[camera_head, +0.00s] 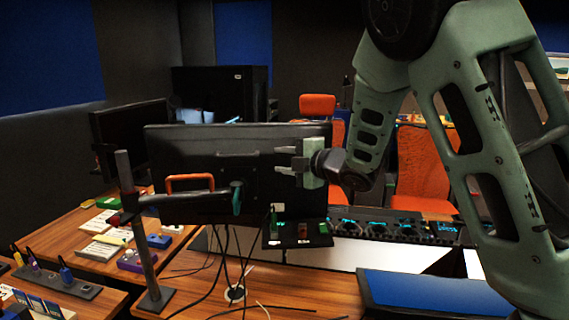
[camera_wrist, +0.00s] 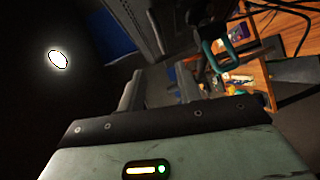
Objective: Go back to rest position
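My gripper (camera_head: 279,160) is in the middle of the head view, with its two fingers pointing left. The fingers are apart and nothing shows between them. It is in front of the back of a dark monitor (camera_head: 180,146) in the picture; I cannot tell how close it is. My green arm comes down from the upper right to it. In the wrist view the two fingers (camera_wrist: 157,88) also stand apart and empty, with a dark floor and part of a wooden desk beyond them.
A small dark panel with buttons (camera_head: 290,243) sits below the monitor. An orange handle (camera_head: 189,177) and a stand pole (camera_head: 136,225) are left of my gripper. Wooden desks (camera_head: 285,287) carry cables and small devices. Orange chairs (camera_head: 424,170) stand behind. A blue-screened monitor (camera_head: 425,292) is at lower right.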

